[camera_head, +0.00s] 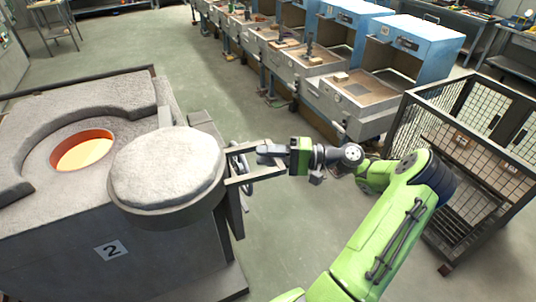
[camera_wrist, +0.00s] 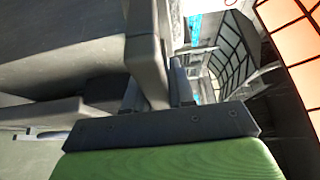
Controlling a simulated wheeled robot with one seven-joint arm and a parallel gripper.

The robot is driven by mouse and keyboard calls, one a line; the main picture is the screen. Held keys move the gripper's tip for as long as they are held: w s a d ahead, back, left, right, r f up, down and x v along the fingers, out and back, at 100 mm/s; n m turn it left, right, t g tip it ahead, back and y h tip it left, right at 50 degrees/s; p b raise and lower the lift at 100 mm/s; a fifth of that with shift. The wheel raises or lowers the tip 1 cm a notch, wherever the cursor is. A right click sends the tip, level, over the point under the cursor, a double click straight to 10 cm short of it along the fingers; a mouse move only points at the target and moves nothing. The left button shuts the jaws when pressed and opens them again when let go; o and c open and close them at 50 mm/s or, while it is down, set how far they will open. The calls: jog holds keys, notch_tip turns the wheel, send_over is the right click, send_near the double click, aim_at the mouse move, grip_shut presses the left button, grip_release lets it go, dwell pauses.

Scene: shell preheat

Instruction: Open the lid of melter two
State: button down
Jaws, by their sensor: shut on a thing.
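Melter two (camera_head: 60,245) is a grey block at the left with a plate marked 2. Its round opening (camera_head: 84,152) is partly uncovered and glows orange. The thick round lid (camera_head: 165,168) is swung to the right of the opening and covers the melter's right front corner. A metal handle frame (camera_head: 240,181) sticks out from the lid's right side. My gripper (camera_head: 266,153) is shut on this handle. In the wrist view a grey bar of the handle (camera_wrist: 146,60) stands between the fingers (camera_wrist: 155,94), and their tips are partly hidden.
A wire mesh cage (camera_head: 470,150) stands at the right, close to my arm. A row of grey benches (camera_head: 345,105) with blue cabinets (camera_head: 415,45) runs across the back. Open floor (camera_head: 180,65) lies behind the melter.

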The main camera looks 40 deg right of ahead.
jog(key=c, duration=1)
grip_release()
jog(key=shift+c, duration=0.2)
jog(key=p+v, duration=0.1)
jog(key=v, duration=1.4)
jog(key=shift+s+d, duration=0.2)
jog(key=shift+s, duration=0.05)
jog(key=shift+r, duration=0.1)
